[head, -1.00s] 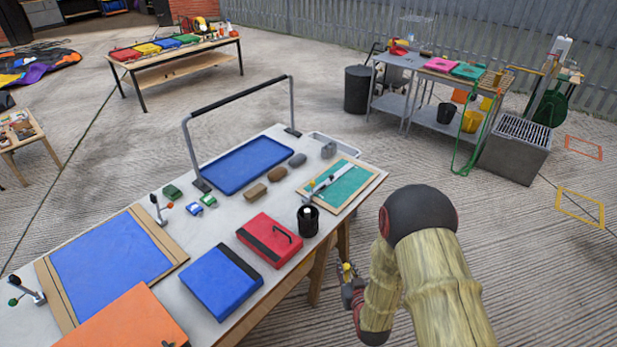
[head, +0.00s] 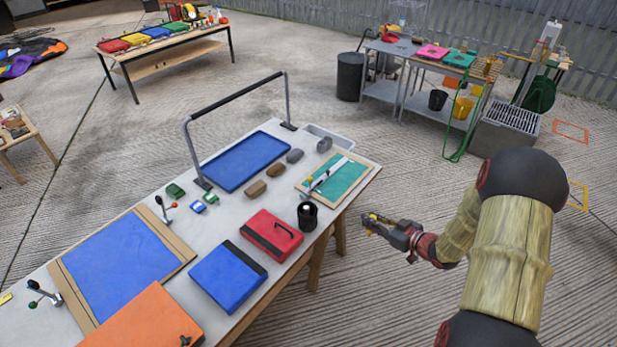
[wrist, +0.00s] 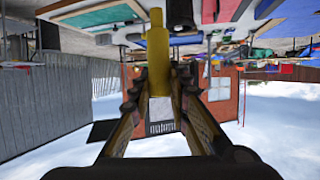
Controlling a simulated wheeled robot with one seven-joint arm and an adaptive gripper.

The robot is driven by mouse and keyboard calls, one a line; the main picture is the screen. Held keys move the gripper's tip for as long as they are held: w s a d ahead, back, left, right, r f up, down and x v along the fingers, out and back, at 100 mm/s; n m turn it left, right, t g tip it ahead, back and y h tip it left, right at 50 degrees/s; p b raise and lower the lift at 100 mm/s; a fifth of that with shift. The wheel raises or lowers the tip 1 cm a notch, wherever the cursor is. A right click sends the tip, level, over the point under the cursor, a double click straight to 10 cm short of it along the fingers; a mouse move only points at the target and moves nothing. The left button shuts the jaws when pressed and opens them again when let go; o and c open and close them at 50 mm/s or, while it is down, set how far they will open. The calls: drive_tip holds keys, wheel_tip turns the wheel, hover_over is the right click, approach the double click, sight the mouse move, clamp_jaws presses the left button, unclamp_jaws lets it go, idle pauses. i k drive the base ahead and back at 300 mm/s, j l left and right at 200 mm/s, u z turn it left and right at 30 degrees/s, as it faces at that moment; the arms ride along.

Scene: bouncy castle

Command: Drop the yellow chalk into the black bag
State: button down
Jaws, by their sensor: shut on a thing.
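My gripper (head: 373,224) is shut on a yellow stick, the yellow chalk (wrist: 158,62), which stands out between the two fingers in the wrist view. The gripper is held over open floor, to the right of the table edge. A small black open-topped round holder (head: 307,217), which looks like the black bag, stands upright near the right edge of the table. Something pale shows in its mouth. It also shows dark at the top of the wrist view (wrist: 180,13), just beyond the chalk's tip. The chalk is apart from it.
The pale table (head: 233,218) holds a red case (head: 270,232), a blue case (head: 228,275), a green board (head: 337,178), several stones and a blue tray (head: 247,161). A black-gripped bar (head: 236,95) arches over the tray.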

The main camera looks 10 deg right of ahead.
sight(310, 226)
drive_tip(key=i+j, duration=0.7)
drive_tip(key=i, duration=0.15)
